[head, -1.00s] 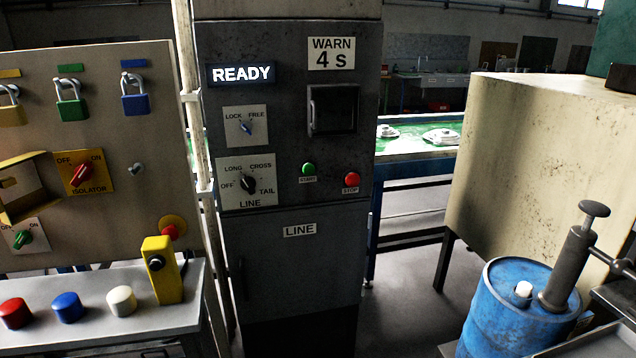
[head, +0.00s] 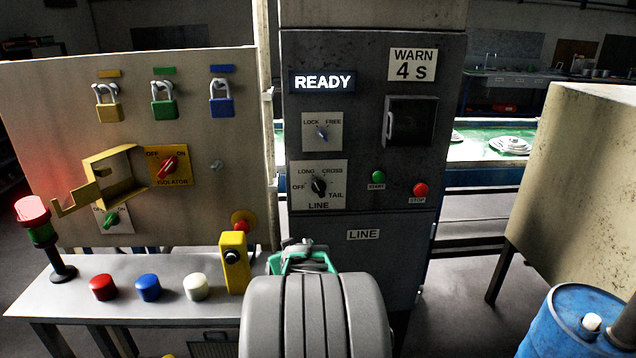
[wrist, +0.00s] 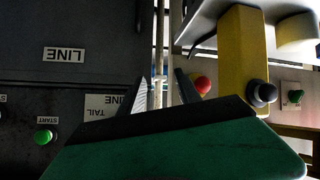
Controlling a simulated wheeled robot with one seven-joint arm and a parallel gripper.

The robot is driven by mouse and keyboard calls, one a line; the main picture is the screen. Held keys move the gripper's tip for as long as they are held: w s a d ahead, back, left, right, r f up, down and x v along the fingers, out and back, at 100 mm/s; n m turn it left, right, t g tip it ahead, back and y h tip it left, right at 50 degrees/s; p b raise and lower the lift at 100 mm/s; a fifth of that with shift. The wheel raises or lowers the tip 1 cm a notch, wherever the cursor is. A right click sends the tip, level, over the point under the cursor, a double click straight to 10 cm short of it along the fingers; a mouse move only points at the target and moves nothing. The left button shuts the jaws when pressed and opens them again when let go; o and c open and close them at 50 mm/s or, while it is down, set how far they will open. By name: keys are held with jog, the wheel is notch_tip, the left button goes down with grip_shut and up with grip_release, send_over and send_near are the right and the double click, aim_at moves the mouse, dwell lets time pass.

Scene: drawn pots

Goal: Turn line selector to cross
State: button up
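The line selector (head: 319,187) is a black knob on a white plate marked OFF, LONG, CROSS and TAIL, on the dark cabinet. Its pointer seems to tilt up and left, toward LONG; it is too small to be certain. My gripper (head: 303,246) is below the selector plate in the head view, apart from the knob, with its fingertips partly hidden by my own wrist. In the wrist view, which is upside down, its two fingers (wrist: 161,90) stand apart with nothing between them. There the selector plate (wrist: 103,102) shows only in part and the knob is hidden.
A LOCK/FREE switch (head: 322,133) sits above the selector. The green START (head: 378,176) and red STOP (head: 420,190) buttons are to its right. A yellow box (head: 234,262) and a red button (head: 243,226) are to the left. The display (head: 323,82) reads READY.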

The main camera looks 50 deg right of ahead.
aim_at(317, 187)
jog(key=s+d+r+t+h, duration=0.1)
jog(key=d+r+t+h, duration=0.2)
jog(key=d+r+h, duration=0.6)
jog(key=w+d+y+p, duration=0.1)
jog(key=d, duration=0.1)
jog(key=w+d+r+y+p, duration=0.1)
jog(key=w+d, duration=0.1)
jog(key=d, duration=0.1)
jog(key=w+d+r+p, duration=0.1)
jog(key=d, duration=0.1)
jog(key=shift+w+d+y, duration=0.15)
jog(key=shift+d+y, duration=0.1)
jog(key=shift+y, duration=0.15)
jog(key=shift+w+d+f, duration=0.15)
jog(key=shift+w+d, duration=0.15)
jog(key=shift+c, duration=0.6)
grip_shut()
